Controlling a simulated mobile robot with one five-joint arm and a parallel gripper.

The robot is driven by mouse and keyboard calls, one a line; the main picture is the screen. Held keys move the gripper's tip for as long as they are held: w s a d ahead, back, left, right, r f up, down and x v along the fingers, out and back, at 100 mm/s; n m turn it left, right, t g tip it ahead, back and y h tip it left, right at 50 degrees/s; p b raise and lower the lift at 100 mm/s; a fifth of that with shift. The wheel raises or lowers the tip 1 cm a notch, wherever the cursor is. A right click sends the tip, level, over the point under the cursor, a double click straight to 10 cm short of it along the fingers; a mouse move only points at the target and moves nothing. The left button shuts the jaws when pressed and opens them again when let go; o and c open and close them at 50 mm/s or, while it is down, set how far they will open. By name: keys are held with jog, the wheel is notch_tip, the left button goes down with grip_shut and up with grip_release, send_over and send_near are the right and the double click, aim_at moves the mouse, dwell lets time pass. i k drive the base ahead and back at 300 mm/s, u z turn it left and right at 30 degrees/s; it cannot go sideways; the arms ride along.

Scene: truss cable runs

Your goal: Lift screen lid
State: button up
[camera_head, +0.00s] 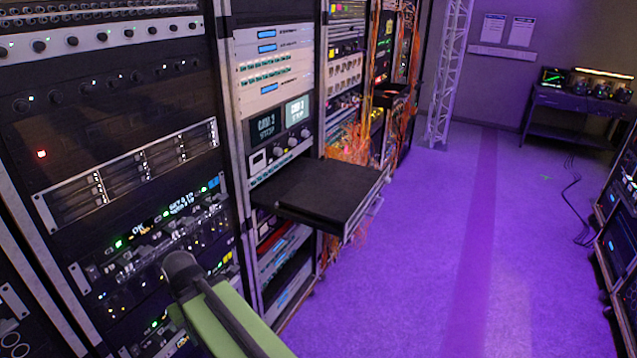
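A flat black screen lid (318,190) lies level and closed on a slide-out rack tray (354,223). The tray sticks out from the middle rack into the aisle. Its silver edges show at the front and right side. My green arm link (225,315) with a dark rounded end rises at the bottom, in front of the left rack and apart from the lid. I make out no gripper fingers.
Equipment racks line the left side, with small screens (280,120) just above the tray and orange cables (355,140) behind it. Another rack (618,245) stands at right, and a dark desk (575,105) at the back.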

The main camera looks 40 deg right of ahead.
aim_at(337, 192)
jog(key=u, duration=0.45)
jog(key=k, duration=1.4)
jog(key=z, duration=0.95)
jog(key=i, duration=0.75)
jog(key=u, duration=0.1)
